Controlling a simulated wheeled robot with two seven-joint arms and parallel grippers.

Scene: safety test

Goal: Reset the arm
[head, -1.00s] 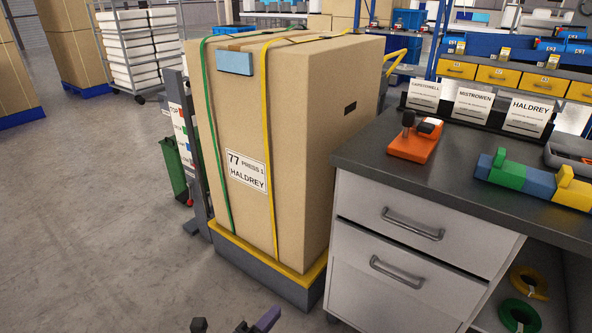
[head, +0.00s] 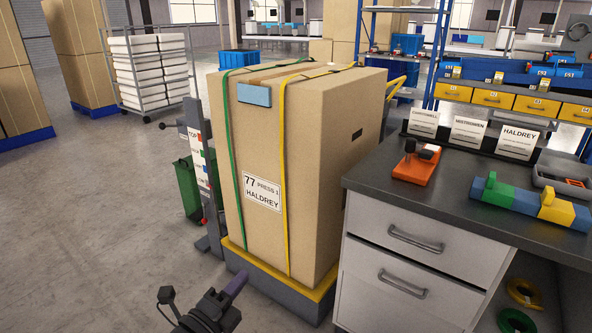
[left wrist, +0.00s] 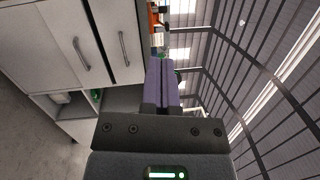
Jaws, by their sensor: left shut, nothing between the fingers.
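My left gripper (head: 236,284) is at the bottom of the head view, in front of the large strapped box. Its purple fingers are shut with nothing between them; they also show shut in the left wrist view (left wrist: 160,82). The fingers appear clear of the box and the counter. My right gripper is in neither view.
A tall cardboard box (head: 330,170) labelled HALDREY stands on a yellow-edged base (head: 280,286). To its right is a drawer counter (head: 400,268) holding an orange device (head: 416,168) and coloured blocks (head: 525,203). A green bin (head: 187,185) stands left. Open floor (head: 90,240) lies at left.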

